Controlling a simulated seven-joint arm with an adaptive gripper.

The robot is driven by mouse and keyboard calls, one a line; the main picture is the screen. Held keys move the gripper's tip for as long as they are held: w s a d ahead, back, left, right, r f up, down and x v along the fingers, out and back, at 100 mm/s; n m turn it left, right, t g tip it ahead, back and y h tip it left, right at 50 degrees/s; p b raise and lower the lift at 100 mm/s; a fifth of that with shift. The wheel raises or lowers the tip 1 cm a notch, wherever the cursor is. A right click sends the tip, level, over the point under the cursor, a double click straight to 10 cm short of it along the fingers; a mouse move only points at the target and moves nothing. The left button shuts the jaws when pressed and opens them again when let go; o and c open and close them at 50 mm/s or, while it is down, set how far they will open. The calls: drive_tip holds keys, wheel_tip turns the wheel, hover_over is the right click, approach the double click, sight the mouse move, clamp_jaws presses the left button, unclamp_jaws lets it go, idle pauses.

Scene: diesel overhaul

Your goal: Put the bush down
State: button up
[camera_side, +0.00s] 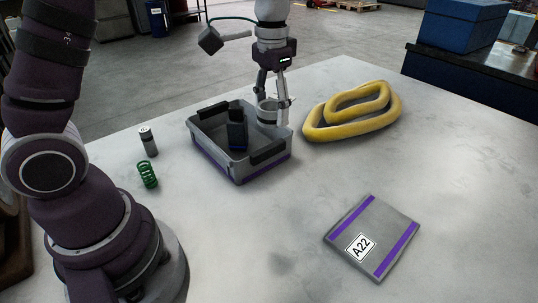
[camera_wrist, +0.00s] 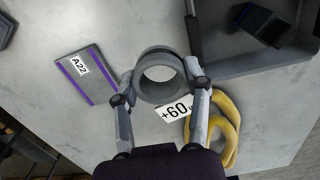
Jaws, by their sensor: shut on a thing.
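The bush (camera_wrist: 158,97) is a short, thick grey ring with an open bore. My gripper (camera_wrist: 162,88) is shut on it, one finger on each side, in the wrist view. In the side view my gripper (camera_side: 269,103) points down and holds the bush (camera_side: 267,117) at the far right side of the grey bin. In the wrist view the bush is outside the bin wall, over the pale tabletop. I cannot tell whether it touches the table. A white label reading "+60" (camera_wrist: 174,109) shows just by the bush, partly hidden.
The grey bin (camera_side: 221,162) holds a dark block (camera_side: 237,131). A coiled yellow hose (camera_side: 352,126) lies to the right. A flat grey case marked A22 (camera_side: 372,236) lies in front. A green spring (camera_side: 147,174) and a small cylinder (camera_side: 148,141) stand left. The middle table is clear.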

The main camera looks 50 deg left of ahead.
drive_tip(key=shift+a, duration=0.2)
drive_tip(key=m, duration=2.3)
hover_over(289, 301)
wheel_tip(289, 301, down, 7)
drive_tip(key=f, duration=1)
drive_tip(key=shift+s+d, duration=0.25)
drive_tip(key=shift+s, duration=0.1)
drive_tip(key=shift+f, duration=0.15)
drive_tip(key=o, duration=1.2)
drive_tip(key=shift+c, duration=0.2)
